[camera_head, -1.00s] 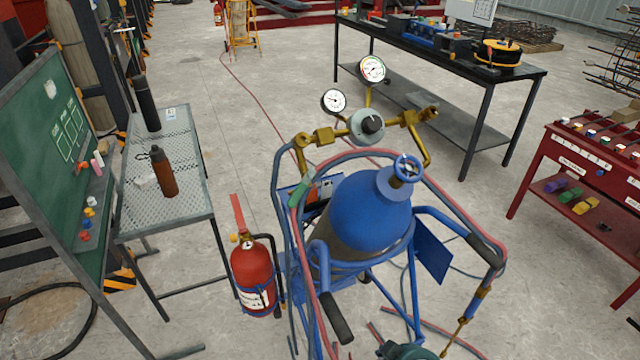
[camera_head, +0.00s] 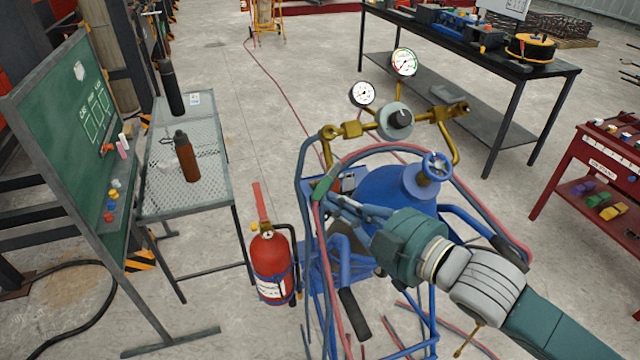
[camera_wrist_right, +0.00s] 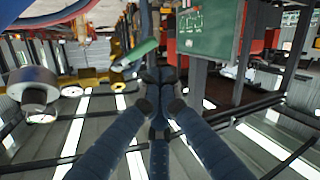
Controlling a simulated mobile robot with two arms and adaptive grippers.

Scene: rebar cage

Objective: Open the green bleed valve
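The green bleed valve (camera_head: 323,188) is a small green lever or sleeve on the hose at the left of the blue cylinder cart. My right gripper (camera_head: 334,203) reaches in from the lower right over the blue cylinder (camera_head: 385,190), its fingertips close beside the green valve. In the right wrist view the green piece (camera_wrist_right: 135,54) lies just left of and above the fingertips (camera_wrist_right: 160,76). The fingertips are together with nothing visible between them. I cannot tell whether they touch the valve. My left gripper is not in view.
Brass regulator fittings with two gauges (camera_head: 404,62) and a blue handwheel (camera_head: 436,166) stand above the cylinder. Red and blue hoses loop around the cart. A red fire extinguisher (camera_head: 272,268) hangs at its left. A mesh table (camera_head: 215,165) stands further left.

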